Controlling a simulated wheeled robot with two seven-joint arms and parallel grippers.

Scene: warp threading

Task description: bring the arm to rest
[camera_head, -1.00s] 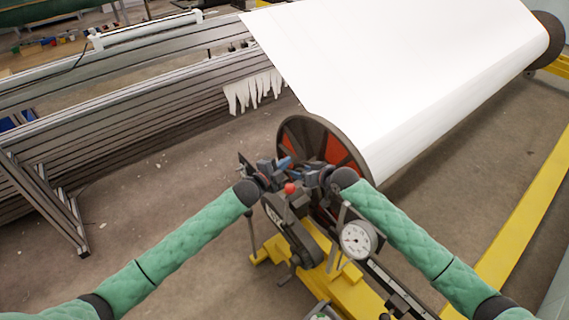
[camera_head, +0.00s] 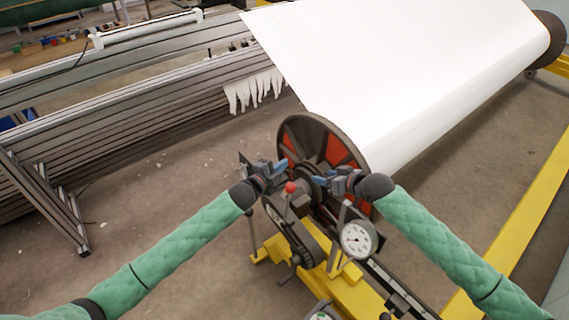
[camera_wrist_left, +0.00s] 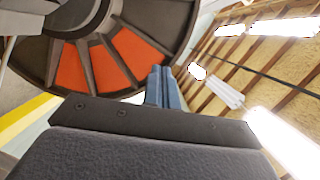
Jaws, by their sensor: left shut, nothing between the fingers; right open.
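My left gripper (camera_head: 282,164) is in front of the near end of the warp beam, left of its hub. Its blue fingers (camera_wrist_left: 164,88) are together with nothing between them in the left wrist view. My right gripper (camera_head: 319,181) is right of the hub, its blue fingertips pointing left toward the left gripper, with a gap between the two grippers. Its finger opening is small in the head view. The beam's round flange (camera_head: 302,133), dark with orange-red panels, stands behind both grippers and also fills the upper left of the left wrist view (camera_wrist_left: 125,60).
A red-knobbed lever (camera_head: 290,187) and a dial gauge (camera_head: 357,239) stand close below the grippers, on a yellow frame (camera_head: 345,288). White sheet (camera_head: 400,70) covers the beam. A slatted metal frame (camera_head: 120,112) lies left. Open floor (camera_head: 180,175) is between.

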